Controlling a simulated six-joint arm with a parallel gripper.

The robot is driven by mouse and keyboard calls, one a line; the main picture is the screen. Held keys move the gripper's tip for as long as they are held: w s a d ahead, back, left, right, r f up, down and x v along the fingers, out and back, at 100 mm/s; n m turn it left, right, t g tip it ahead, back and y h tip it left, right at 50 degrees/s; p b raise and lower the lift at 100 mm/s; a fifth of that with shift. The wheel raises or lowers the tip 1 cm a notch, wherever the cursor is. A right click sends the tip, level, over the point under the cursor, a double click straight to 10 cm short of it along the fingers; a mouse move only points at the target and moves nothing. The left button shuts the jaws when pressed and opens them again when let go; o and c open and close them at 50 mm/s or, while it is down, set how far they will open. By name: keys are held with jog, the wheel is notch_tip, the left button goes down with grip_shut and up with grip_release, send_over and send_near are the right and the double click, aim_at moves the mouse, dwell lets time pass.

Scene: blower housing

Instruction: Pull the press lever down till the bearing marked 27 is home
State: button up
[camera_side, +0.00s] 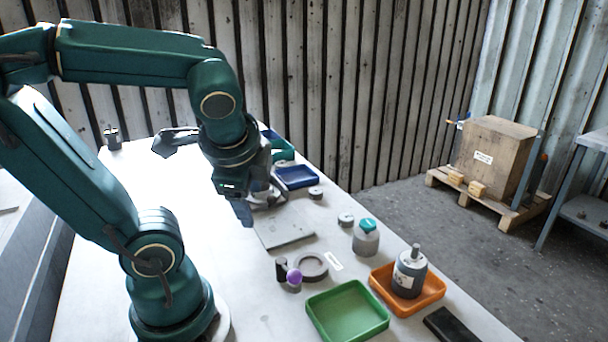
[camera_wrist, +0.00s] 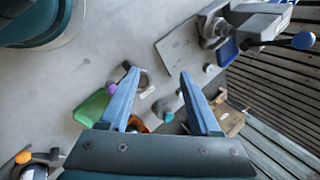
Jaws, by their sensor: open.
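My gripper (camera_wrist: 159,73) is open, its two blue fingers apart with nothing between them. In the side view my gripper (camera_side: 242,212) hangs over the far part of the bench, covering much of the grey press (camera_side: 264,192). The wrist view shows the press (camera_wrist: 244,22) at the upper right, apart from my fingers. A rod with a blue knob (camera_wrist: 303,40) sticks out from it, seemingly the lever. A flat grey plate (camera_side: 282,230) lies in front of the press. I cannot read a 27 on any part, and any bearing inside the press is hidden.
Nearer on the bench are a grey ring (camera_side: 312,267), a purple ball (camera_side: 294,276), a teal-topped cylinder (camera_side: 366,240), a green tray (camera_side: 348,312) and an orange tray (camera_side: 436,290) holding a grey canister (camera_side: 409,273). A blue tray (camera_side: 297,178) stands behind. The bench's left side is mostly clear.

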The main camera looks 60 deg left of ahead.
jog(key=w+a+r+m+g+y, duration=0.35)
jog(key=a+m+y, duration=0.2)
jog(key=a, duration=0.35)
jog(key=w+a+r+m+g+y, duration=0.2)
jog(key=a+r+m+g+y, duration=0.25)
jog(key=a, duration=0.45)
jog(key=a+f+m+t+y, duration=0.1)
jog(key=a+f+y, duration=0.1)
jog(key=a, duration=0.5)
jog(key=shift+w+f+t, duration=0.3)
jog(key=shift+w+t, duration=0.1)
jog(key=shift+c, duration=0.3)
grip_shut()
